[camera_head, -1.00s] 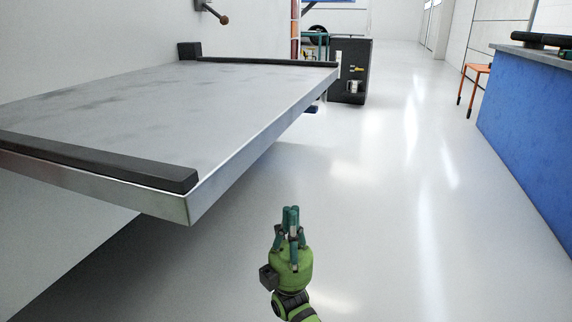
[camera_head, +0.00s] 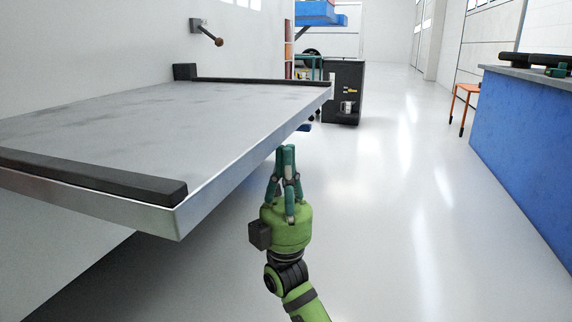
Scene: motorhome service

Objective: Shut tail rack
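The tail rack (camera_head: 190,108) is a wide grey metal platform that stands out level from the white wall at the left. Black strips run along its near and far edges. My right gripper (camera_head: 286,150) is green with teal fingers; the fingers point up and lie close together, with nothing seen between them. It is just to the right of the rack's outer edge in the picture; I see no contact. My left gripper is not in view.
A wooden-knobbed lever (camera_head: 219,41) sticks out of the wall above the rack. A black cabinet (camera_head: 344,90) stands beyond the rack. A blue workbench (camera_head: 525,130) and an orange stool (camera_head: 465,97) are at the right. The floor between is clear.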

